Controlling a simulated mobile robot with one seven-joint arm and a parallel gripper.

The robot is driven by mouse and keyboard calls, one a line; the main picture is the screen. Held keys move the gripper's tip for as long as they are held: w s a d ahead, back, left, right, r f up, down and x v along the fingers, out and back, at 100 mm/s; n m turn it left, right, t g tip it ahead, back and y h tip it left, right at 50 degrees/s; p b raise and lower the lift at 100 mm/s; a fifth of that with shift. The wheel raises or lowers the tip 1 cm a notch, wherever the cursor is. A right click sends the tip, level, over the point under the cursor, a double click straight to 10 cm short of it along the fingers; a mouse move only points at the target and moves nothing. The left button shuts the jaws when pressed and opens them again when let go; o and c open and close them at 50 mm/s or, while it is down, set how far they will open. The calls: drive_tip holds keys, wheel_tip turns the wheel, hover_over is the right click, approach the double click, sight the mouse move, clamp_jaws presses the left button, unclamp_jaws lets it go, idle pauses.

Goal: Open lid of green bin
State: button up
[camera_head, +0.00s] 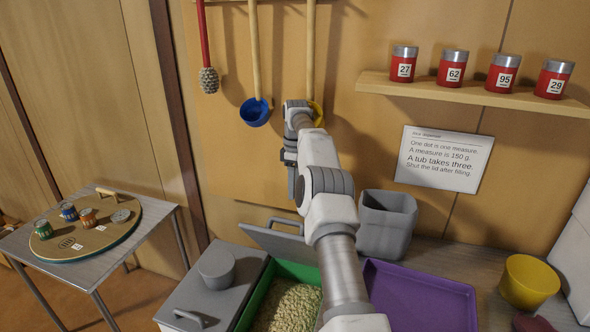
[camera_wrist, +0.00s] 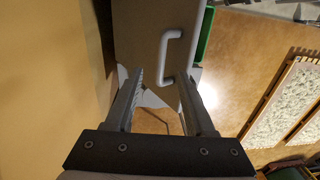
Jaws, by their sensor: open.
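The green bin (camera_head: 247,309) stands on the counter, filled with pale grain. Its grey lid (camera_head: 283,246) is raised, tilted up at the back of the bin, with a bar handle (camera_head: 286,223) on its upper edge. In the wrist view the lid (camera_wrist: 143,36) is close ahead with its handle (camera_wrist: 178,48), and a strip of the green bin (camera_wrist: 205,35) shows beside it. My gripper (camera_wrist: 160,82) is open and empty, its fingertips close to the handle; I cannot tell if one touches. In the head view my arm hides the fingertips and part of the bin.
A grey-lidded bin (camera_head: 207,300) with a grey cup (camera_head: 216,269) on it stands left. A purple tray (camera_head: 425,300), grey tub (camera_head: 387,222) and yellow bowl (camera_head: 526,281) are right. Scoops hang behind; red jars (camera_head: 403,66) line a shelf. A round board (camera_head: 85,238) holds small tins.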

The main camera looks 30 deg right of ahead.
drive_tip(key=shift+w+d+r+p, duration=0.15)
drive_tip(key=shift+r+p, duration=1.85)
drive_tip(key=shift+r, duration=0.5)
